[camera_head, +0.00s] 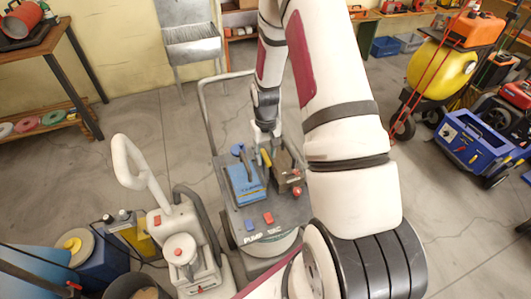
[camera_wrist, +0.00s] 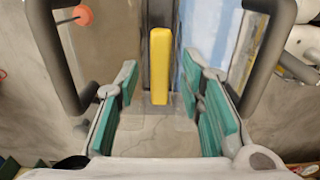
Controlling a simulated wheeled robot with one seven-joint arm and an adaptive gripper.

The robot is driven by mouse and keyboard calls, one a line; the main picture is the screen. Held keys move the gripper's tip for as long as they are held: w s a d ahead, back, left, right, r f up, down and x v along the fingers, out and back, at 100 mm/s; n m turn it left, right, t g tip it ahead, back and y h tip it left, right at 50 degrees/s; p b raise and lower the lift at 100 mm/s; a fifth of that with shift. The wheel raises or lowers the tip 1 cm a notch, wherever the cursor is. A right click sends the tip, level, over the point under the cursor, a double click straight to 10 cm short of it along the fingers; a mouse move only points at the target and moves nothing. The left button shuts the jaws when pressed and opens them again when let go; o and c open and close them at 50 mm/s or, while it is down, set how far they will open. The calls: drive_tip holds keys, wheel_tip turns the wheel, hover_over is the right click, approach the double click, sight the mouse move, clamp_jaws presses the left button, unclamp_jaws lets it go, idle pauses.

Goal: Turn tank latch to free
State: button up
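The latch is a yellow bar (camera_wrist: 160,66) in the wrist view, upright in the picture. In the head view a small yellow piece (camera_head: 266,157) shows on the machine beside the blue tank lid (camera_head: 244,184). My gripper (camera_wrist: 163,84) is open, with its green pads on either side of the yellow bar and gaps between. In the head view my gripper (camera_head: 266,136) is over the far part of the machine. Contact with the latch is not seen.
The grey machine (camera_head: 270,229) marked "PUMP VAC" has red buttons and a tall handle (camera_head: 207,112). An orange-red knob (camera_wrist: 82,14) is at the wrist view's upper left. A white upright cleaner (camera_head: 178,232) stands close at left. Floor at right is free up to the yellow tank cart (camera_head: 440,74).

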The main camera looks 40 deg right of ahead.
wheel_tip(320, 180, up, 12)
idle(0.6)
idle(0.4)
wheel_tip(320, 180, up, 10)
drive_tip(key=t, duration=0.1)
hover_over(265, 156)
drive_tip(key=s+a, duration=0.1)
drive_tip(key=a, duration=0.3)
drive_tip(key=s+a+r+n+t, duration=0.1)
drive_tip(key=s+a+r, duration=0.2)
drive_tip(key=r, duration=0.2)
drive_tip(key=s+a+r+t, duration=0.1)
drive_tip(key=s+a+r, duration=0.15)
drive_tip(key=r, duration=0.25)
drive_tip(key=s+a+r+n+t, duration=0.1)
drive_tip(key=s+a+r, duration=0.2)
drive_tip(key=s, duration=0.4)
drive_tip(key=s+a+r+n+t, duration=0.1)
drive_tip(key=s+a+r, duration=0.3)
drive_tip(key=s, duration=0.3)
drive_tip(key=shift+a+r+t, duration=0.3)
drive_tip(key=shift+a, duration=0.35)
